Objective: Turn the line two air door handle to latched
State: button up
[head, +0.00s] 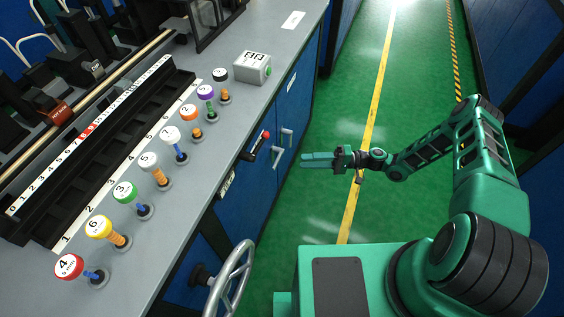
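Two grey handles are on the blue cabinet front: an upper one (287,133) and a lower one (277,155). I cannot read any label that tells which is the line two air door handle, nor whether either is latched. My gripper (304,161) is to the right of the handles, over the green floor in the picture, with its green fingers pointing left. It appears apart from both handles. The fingers lie close together at this angle, and I cannot tell whether there is a gap between them. Nothing shows held in it.
A black lever with a red knob (265,135) sticks out just left of the handles. A grey handwheel (230,280) stands at the lower front. The grey bench top (205,205) carries several numbered knobs and a grey box (251,68). The green aisle floor (335,95) is clear.

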aim_at(278, 162)
jog(key=a, duration=1)
jog(key=shift+s+a, duration=0.1)
jog(key=shift+s, duration=0.1)
grip_shut()
